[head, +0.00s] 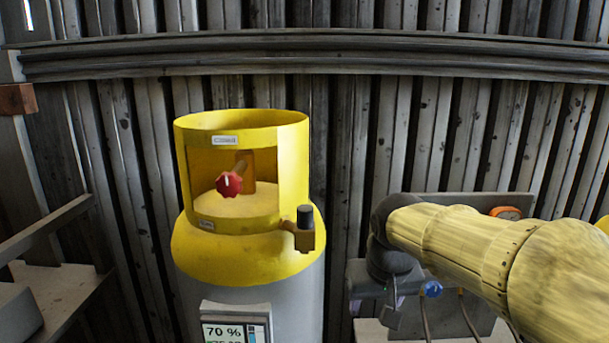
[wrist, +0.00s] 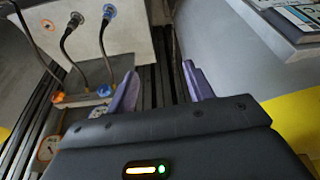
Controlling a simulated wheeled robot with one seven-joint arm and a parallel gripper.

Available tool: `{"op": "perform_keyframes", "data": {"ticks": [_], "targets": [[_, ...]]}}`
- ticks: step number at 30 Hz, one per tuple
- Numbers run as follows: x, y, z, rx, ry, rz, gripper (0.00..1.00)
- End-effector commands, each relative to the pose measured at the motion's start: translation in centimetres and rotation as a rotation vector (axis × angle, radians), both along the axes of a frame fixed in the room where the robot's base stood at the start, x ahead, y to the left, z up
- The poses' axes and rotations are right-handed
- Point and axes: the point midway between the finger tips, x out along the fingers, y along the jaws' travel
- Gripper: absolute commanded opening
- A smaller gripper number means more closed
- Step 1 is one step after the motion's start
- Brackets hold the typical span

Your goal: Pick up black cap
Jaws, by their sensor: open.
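The black cap (head: 306,216) is a small dark cylinder. It stands upright on a brown bracket (head: 303,238) at the right side of the yellow blower housing (head: 240,262). I cannot make out the cap in the wrist view. My gripper (wrist: 160,83) shows in the wrist view with its two purple fingers apart and nothing between them. In the head view my arm reaches in from the right, and its dark wrist end is right of the cap and apart from it. The fingertips cannot be made out in the head view.
A red knob (head: 229,183) sits in the housing's opening. A display panel (head: 236,326) reading 70 % is on the grey body below. In the wrist view, cables with a black plug (wrist: 75,20) and a blue plug (wrist: 110,11) run beside my fingers. A shelf (head: 60,290) stands left.

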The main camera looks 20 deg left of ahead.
Motion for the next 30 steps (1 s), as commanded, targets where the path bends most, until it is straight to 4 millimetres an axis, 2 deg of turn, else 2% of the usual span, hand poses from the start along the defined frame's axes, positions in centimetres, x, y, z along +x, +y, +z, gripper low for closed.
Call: {"op": "perform_keyframes", "data": {"ticks": [1, 11, 18, 21, 24, 30], "targets": [[0.1, 0.8, 3.7, 0.003, -0.006, 0.014, 0.52], [-0.8, 5.0, 17.6, 0.013, -0.032, 0.089, 0.52], [-2.1, 7.7, 27.7, 0.023, -0.047, 0.14, 0.52], [-2.7, 8.5, 30.8, 0.027, -0.052, 0.157, 0.52], [-3.1, 9.0, 32.6, 0.03, -0.054, 0.166, 0.52], [-3.3, 9.1, 32.9, 0.031, -0.055, 0.168, 0.52]]}}
